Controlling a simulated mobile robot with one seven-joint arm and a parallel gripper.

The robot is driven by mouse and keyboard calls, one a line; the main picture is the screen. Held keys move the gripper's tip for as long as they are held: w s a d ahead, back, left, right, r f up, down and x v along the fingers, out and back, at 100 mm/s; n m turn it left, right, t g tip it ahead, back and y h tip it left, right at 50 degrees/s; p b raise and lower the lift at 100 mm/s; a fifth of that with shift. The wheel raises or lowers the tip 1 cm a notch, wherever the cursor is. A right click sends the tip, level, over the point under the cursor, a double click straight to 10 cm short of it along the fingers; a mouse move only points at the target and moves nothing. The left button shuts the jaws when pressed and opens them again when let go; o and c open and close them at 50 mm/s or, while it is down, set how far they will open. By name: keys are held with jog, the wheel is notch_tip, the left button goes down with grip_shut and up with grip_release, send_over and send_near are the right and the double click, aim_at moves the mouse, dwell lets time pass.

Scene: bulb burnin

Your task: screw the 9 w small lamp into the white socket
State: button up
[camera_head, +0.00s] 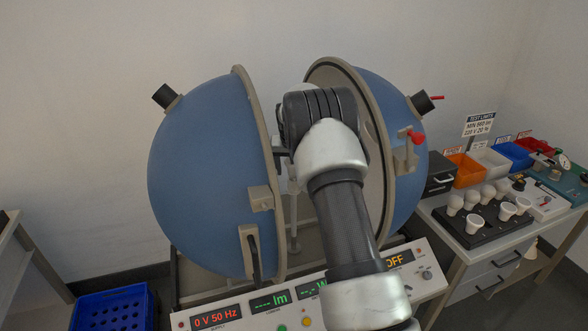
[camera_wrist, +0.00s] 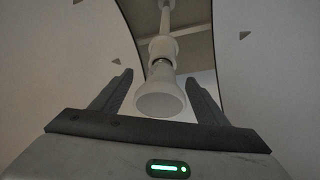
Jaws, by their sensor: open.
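In the wrist view a white lamp (camera_wrist: 160,98) with a wide, flat round face stands between the two fingers of my gripper (camera_wrist: 158,78). The fingers are open, with a gap on both sides of the lamp. The lamp's narrow neck meets the white socket (camera_wrist: 163,47) on the end of a pale rod (camera_wrist: 168,15). A thin darker band shows at the joint; I cannot tell how deep the lamp sits. No wattage marking is readable. In the head view my arm hides the gripper, the socket and this lamp.
My arm reaches between two open blue sphere halves (camera_head: 205,175) (camera_head: 402,205). Below is a control panel (camera_head: 230,318) reading 0 V 50 Hz and OFF. On the right bench, a black rack (camera_head: 486,236) holds several white lamps, near coloured bins (camera_head: 467,172). A blue crate (camera_head: 112,310) stands at lower left.

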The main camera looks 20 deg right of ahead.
jog(key=c, duration=1.2)
jog(key=shift+o, duration=0.2)
jog(key=m+h, duration=0.1)
jog(key=m, duration=0.3)
jog(key=m+g, duration=0.1)
jog(key=m+h, duration=0.1)
jog(key=shift+s+d+r+p, duration=0.1)
jog(key=shift+s+d+p, duration=0.15)
jog(key=shift+d+p, duration=0.1)
jog(key=shift+s+m+g, duration=0.1)
jog(key=shift+m+g, duration=0.4)
jog(key=shift+m, duration=0.5)
jog(key=o, duration=0.9)
jog(key=shift+o, duration=0.2)
